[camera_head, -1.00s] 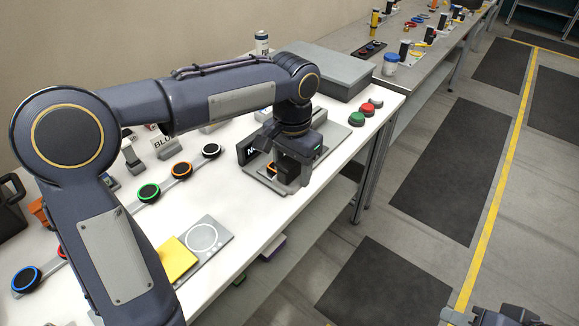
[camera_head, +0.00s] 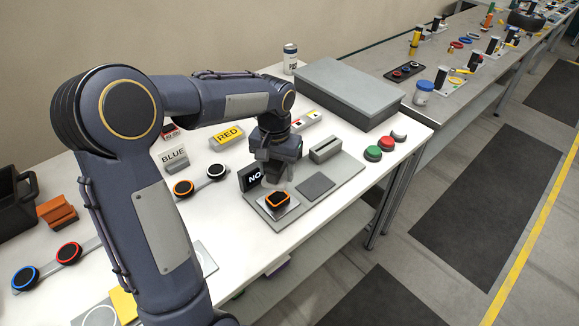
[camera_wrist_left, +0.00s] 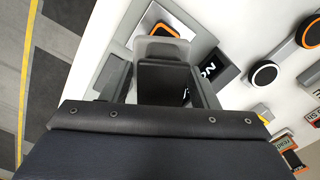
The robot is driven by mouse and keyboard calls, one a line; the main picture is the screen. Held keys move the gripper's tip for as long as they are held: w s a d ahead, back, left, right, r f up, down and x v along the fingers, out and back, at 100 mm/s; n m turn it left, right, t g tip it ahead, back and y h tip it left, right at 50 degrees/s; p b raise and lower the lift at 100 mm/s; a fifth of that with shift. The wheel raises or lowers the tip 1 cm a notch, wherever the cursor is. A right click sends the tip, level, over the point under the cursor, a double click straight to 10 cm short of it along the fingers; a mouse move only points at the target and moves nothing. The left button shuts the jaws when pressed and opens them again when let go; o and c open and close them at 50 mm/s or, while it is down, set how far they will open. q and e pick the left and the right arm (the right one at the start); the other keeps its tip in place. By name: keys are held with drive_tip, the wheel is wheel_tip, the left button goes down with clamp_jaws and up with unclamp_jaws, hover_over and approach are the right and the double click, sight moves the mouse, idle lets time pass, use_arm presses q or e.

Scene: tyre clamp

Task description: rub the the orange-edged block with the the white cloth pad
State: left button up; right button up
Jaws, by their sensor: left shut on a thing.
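The orange-edged block (camera_head: 277,199), dark on top, sits on a silver plate of the grey fixture on the white table. In the left wrist view its orange edge (camera_wrist_left: 163,28) shows beyond the held thing. My left gripper (camera_head: 278,172) is above and just behind the block. It is shut on the cloth pad (camera_head: 279,184), which looks pale in the head view. In the left wrist view the pad (camera_wrist_left: 161,48) looks greyish, on a dark body between the fingers. The pad seems apart from the block. My right gripper is out of view.
A black "NO" sign (camera_head: 252,177) stands close left of the gripper. A grey slotted block (camera_head: 325,149) and a dark square (camera_head: 316,186) lie to the right. Red (camera_head: 386,143) and green (camera_head: 373,153) buttons are near the right edge. A big grey box (camera_head: 345,92) stands behind.

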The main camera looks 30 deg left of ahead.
use_arm(q)
drive_tip(key=shift+s+f+b, duration=0.15)
drive_tip(key=shift+f+b, duration=0.4)
drive_tip(key=shift+f, duration=0.3)
wheel_tip(320, 180, down, 4)
drive_tip(key=b, duration=0.3)
drive_tip(key=shift+f, duration=0.15)
drive_tip(key=shift+f+b, duration=0.4)
drive_tip(key=shift+b, duration=0.05)
idle(1.1)
